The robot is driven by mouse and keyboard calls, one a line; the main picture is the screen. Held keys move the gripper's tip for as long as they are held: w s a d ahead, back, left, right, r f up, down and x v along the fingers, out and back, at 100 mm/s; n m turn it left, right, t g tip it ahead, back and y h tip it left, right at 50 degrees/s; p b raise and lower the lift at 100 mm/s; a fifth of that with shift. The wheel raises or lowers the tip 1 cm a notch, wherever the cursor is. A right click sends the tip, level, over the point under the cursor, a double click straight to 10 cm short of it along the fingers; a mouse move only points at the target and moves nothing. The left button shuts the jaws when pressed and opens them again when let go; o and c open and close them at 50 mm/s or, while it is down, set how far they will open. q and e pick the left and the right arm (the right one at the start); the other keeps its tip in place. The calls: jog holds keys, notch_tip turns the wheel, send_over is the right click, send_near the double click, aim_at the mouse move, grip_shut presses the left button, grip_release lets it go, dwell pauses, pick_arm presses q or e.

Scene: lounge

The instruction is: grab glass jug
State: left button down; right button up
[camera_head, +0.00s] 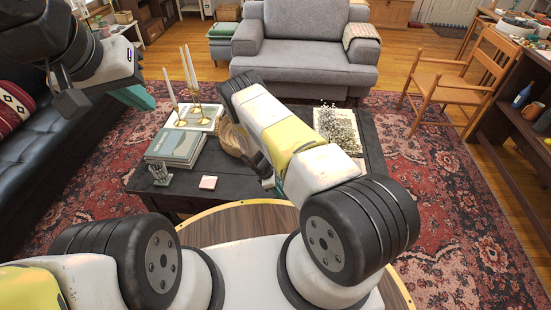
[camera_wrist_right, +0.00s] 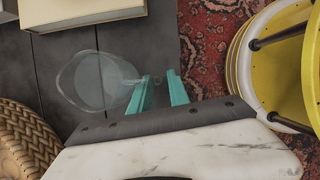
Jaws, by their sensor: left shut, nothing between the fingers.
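The clear glass jug (camera_wrist_right: 88,82) stands on the dark table, seen from above in the right wrist view. Its handle side points toward my right gripper (camera_wrist_right: 160,90). That gripper's two teal fingers are apart, and the nearer finger overlaps the handle end in the picture. I cannot tell whether they touch. In the head view my right arm reaches over the table and hides the jug; only a bit of the right gripper (camera_head: 280,186) shows. My left gripper (camera_head: 139,97) is shut and empty, raised at the upper left, away from the table.
The dark coffee table (camera_head: 225,190) holds books (camera_head: 177,146), a tray with candlesticks (camera_head: 196,117), a small glass item (camera_head: 160,176), a pink coaster (camera_head: 208,182) and white flowers (camera_head: 338,125). A woven basket (camera_wrist_right: 22,140) stands near the jug. A grey armchair (camera_head: 300,50) is behind.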

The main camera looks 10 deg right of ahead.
jog(key=shift+x, duration=1.05)
jog(key=shift+c, duration=0.2)
grip_shut()
jog(key=shift+w+r, duration=0.1)
dwell(0.3)
